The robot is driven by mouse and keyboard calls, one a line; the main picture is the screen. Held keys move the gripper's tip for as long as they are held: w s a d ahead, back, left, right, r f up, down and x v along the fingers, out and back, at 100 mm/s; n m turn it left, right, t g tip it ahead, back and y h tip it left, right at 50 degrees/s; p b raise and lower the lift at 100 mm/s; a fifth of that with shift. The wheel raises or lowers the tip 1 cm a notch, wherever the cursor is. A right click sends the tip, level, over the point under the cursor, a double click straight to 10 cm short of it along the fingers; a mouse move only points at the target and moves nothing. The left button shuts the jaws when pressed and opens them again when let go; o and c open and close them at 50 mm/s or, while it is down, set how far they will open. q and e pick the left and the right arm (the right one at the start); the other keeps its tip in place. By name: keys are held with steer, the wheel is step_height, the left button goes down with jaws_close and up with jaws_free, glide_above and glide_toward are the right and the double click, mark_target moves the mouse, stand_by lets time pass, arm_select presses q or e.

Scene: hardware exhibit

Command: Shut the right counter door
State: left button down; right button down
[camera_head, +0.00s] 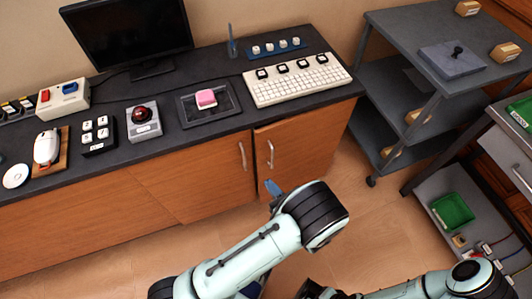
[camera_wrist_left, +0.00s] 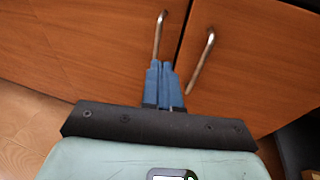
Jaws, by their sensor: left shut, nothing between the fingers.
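The right counter door (camera_head: 300,145) is a brown wooden panel with a silver bar handle (camera_head: 270,154) near its left edge. It looks nearly flush with the counter front; I cannot tell whether it is slightly ajar. In the left wrist view the right door (camera_wrist_left: 255,70) fills the right side, with a dark seam between it and the left door (camera_wrist_left: 90,40). My left gripper (camera_head: 272,188) has its blue fingers together and empty, low in front of the right door. My right gripper (camera_head: 312,290) is dark and partly cut off at the bottom edge.
The dark countertop (camera_head: 165,160) carries a monitor (camera_head: 128,30), a keyboard (camera_head: 298,81) and several devices. A grey shelf cart (camera_head: 395,95) stands right of the counter, with a workbench (camera_head: 490,135) nearer. Wooden floor (camera_head: 375,215) is clear before the doors.

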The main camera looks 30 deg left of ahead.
arm_select(q)
steer(key=w+d+r+m+t, duration=0.1)
steer(key=w+d+r+t, duration=0.2)
steer(key=b, duration=0.1)
glide_toward(262, 138)
steer(key=x, duration=0.6)
steer(key=shift+w+a+f, duration=0.2)
steer(key=shift+a+f, duration=0.05)
steer(key=shift+w+a, duration=0.1)
